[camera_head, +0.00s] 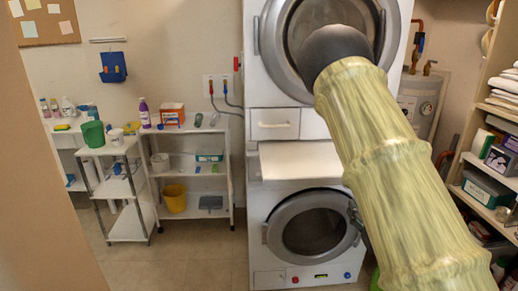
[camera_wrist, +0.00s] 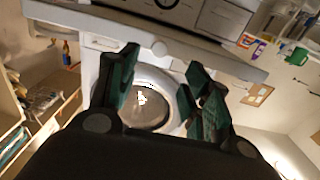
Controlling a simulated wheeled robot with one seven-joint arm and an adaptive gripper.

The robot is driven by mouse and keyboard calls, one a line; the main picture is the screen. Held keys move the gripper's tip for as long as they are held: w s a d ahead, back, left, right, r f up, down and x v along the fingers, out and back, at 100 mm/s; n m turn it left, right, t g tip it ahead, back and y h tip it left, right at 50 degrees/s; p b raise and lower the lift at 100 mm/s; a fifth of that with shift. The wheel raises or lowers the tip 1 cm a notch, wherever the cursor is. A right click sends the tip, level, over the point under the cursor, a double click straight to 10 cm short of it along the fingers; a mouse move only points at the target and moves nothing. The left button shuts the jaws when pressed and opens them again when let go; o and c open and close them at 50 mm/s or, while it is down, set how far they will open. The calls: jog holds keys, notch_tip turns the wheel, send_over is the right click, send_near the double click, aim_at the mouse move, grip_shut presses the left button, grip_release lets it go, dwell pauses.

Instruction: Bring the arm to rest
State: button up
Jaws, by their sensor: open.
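My arm (camera_head: 395,165), in a pale yellow-green sleeve, reaches up from the lower right in the head view. Its dark end is in front of the round door of the upper machine (camera_head: 285,45). The fingers are hidden in that view. In the wrist view my gripper (camera_wrist: 162,62) has two dark green fingers spread apart. Nothing is held between them. A white machine's round door (camera_wrist: 152,105) shows behind the gap. I cannot tell how far the fingers are from it.
A lower machine (camera_head: 312,230) stands under the upper one, with a pale panel (camera_head: 300,161) between them. White shelves (camera_head: 190,160) with bottles, boxes and buckets stand left. Shelves (camera_head: 488,185) with towels and boxes stand close on the right. The floor (camera_head: 190,265) at front left is clear.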

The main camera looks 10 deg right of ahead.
jog(key=s+a+f+g, duration=0.3)
jog(key=s+f, duration=0.1)
jog(key=f, duration=0.5)
jog(key=s+a+f+g, duration=0.3)
jog(key=s+f, duration=0.1)
jog(key=f, duration=0.6)
jog(key=s+a+f+g, duration=0.3)
jog(key=s+f, duration=0.1)
jog(key=f, duration=0.5)
jog(key=s+a+f+g+y, duration=0.1)
jog(key=s+a+f+g, duration=0.2)
jog(key=s, duration=0.4)
jog(key=s+a+f+n+g+y, duration=0.1)
jog(key=s+a+f+g, duration=0.2)
jog(key=s+a+f, duration=0.2)
jog(key=s+a+f+g, duration=0.2)
jog(key=s+a+f, duration=0.2)
jog(key=s, duration=0.5)
jog(key=shift+a+f+g+y, duration=0.35)
jog(key=shift+a+g+y, duration=0.05)
jog(key=shift+a, duration=0.2)
